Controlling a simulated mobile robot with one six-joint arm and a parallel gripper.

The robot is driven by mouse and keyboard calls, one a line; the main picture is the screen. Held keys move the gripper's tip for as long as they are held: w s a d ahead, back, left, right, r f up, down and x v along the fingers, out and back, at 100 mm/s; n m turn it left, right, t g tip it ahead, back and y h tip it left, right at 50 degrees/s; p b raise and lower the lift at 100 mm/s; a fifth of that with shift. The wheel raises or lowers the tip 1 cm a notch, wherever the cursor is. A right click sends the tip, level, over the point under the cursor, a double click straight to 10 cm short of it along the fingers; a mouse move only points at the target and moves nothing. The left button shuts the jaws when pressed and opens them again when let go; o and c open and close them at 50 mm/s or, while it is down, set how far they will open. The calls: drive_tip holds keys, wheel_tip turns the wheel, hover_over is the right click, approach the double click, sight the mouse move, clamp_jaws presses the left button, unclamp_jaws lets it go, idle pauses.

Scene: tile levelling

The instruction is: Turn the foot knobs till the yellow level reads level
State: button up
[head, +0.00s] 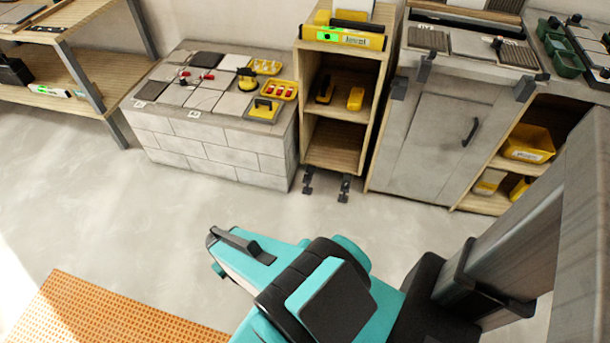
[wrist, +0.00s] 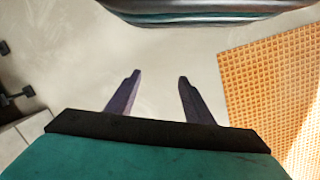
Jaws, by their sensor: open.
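The yellow level (head: 343,38) lies on top of a narrow open wooden cabinet (head: 334,157) at the back centre of the head view. Its green vial shows, but the bubble is too small to read. Two dark foot knobs, a left one (head: 307,182) and a right one (head: 344,192), stick out at the cabinet's base near the floor. Dark knob-like parts also show at the left edge of the wrist view (wrist: 20,94). My gripper (wrist: 159,80) is open and empty above bare floor, apart from the knobs.
A block plinth (head: 212,150) with tiles and yellow trays stands left of the cabinet. A grey door cabinet (head: 425,130) stands close on its right. An orange perforated mat (head: 100,318) lies at the lower left. The floor before the cabinet is clear.

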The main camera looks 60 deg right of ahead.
drive_tip(key=w+d+f+m+t+h+b, duration=0.1)
drive_tip(key=w+d+f+t+b, duration=0.15)
drive_tip(key=w+d+f, duration=0.35)
drive_tip(key=w+d+f+m+t+h+b, duration=0.1)
drive_tip(key=w+d+f+m+t+b, duration=0.2)
drive_tip(key=d, duration=0.5)
drive_tip(key=m+t+h+b, duration=0.3)
drive_tip(key=t+h+b, duration=0.7)
drive_tip(key=b, duration=0.9)
approach(306, 173)
drive_tip(key=s, duration=0.1)
drive_tip(key=shift+s+a+f+g, duration=0.1)
drive_tip(key=shift+a+f+g, duration=0.15)
drive_tip(key=shift+f, duration=0.15)
drive_tip(key=shift+d, duration=0.1)
drive_tip(key=b+x, duration=0.3)
drive_tip(key=x, duration=0.9)
drive_tip(key=shift+w+f, duration=0.2)
drive_tip(key=shift+w, duration=0.05)
drive_tip(key=shift+w+d+r, duration=0.15)
drive_tip(key=shift+w+d, duration=0.35)
